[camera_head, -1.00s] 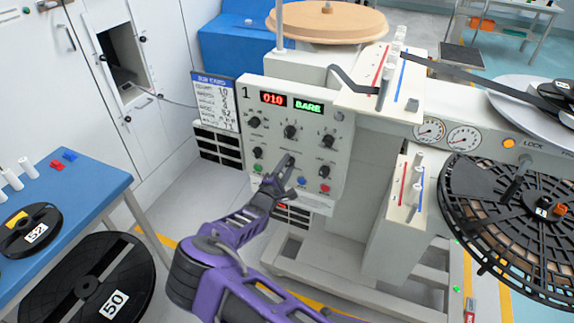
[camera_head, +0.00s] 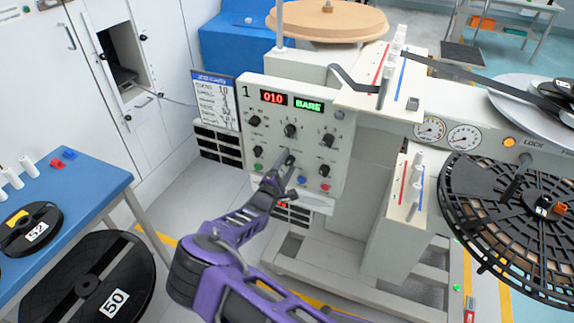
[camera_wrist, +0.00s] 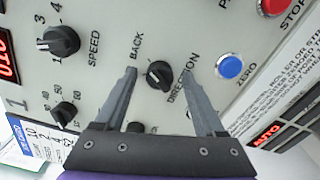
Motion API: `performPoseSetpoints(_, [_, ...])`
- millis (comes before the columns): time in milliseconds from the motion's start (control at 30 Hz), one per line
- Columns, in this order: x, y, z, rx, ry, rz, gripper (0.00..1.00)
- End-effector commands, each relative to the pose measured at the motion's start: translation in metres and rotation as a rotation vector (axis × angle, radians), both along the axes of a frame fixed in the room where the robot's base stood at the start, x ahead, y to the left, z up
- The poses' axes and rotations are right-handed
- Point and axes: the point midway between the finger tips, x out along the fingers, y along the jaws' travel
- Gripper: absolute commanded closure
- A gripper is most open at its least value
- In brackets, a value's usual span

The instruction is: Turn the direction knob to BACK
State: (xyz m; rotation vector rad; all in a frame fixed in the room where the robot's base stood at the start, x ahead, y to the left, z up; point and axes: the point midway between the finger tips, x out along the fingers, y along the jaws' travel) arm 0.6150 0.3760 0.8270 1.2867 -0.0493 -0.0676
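The direction knob (camera_wrist: 159,75) is black and round, on the pale control panel (camera_wrist: 195,25). The words BACK and DIRECTION are printed beside it in the wrist view. A light mark shows on its face, but I cannot tell exactly which setting it points to. My gripper (camera_wrist: 159,71) is open, with one grey finger on each side of the knob and gaps showing between. I cannot tell whether the fingertips reach around it in depth. In the head view my gripper (camera_head: 284,160) is in front of the panel's middle and hides this knob.
The speed knob (camera_wrist: 58,40), the blue ZERO button (camera_wrist: 230,67) and the red STOP button (camera_wrist: 274,4) are on the same panel. The displays (camera_head: 290,101) read 010 and BARE. A blue table (camera_head: 80,195) with reels stands at left; a large black reel (camera_head: 515,220) is at right.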

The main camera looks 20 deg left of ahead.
Motion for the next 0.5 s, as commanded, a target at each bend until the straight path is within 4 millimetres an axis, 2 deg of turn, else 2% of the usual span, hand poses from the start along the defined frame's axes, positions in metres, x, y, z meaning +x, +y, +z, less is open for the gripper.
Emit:
performPoseSetpoints(267, [-0.005,0.001,0.000,-0.001,0.000,0.000,0.29])
performPoseSetpoints(367, [-0.018,0.003,0.000,-0.002,-0.001,0.001,0.29])
performPoseSetpoints(500, [-0.049,0.005,0.001,-0.001,0.001,0.002,0.29])
